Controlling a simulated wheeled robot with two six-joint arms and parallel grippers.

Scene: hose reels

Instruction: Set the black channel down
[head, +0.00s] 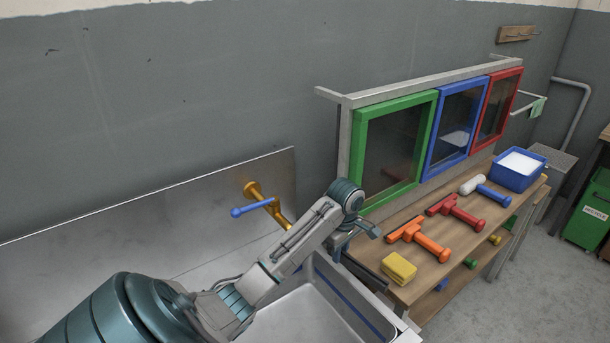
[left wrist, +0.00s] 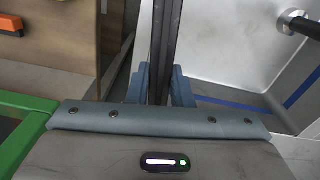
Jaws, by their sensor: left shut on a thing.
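My left gripper (head: 352,240) is at the near left corner of the wooden table, beside the steel sink. It is shut on the black channel (left wrist: 166,45), which runs away from between the fingers in the left wrist view. In the head view a dark strip (head: 366,273) that looks like the channel lies along the gap between table and sink. I cannot tell whether the channel touches the table or sink. My right gripper is not in view.
The sink (head: 300,318) has a blue line inside and a brass tap (head: 266,200) with a blue lever. The table (head: 408,288) holds a yellow sponge (head: 398,268), an orange squeegee (head: 420,238), a red squeegee (head: 456,211) and a blue tub (head: 518,176). Green, blue and red window frames stand behind.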

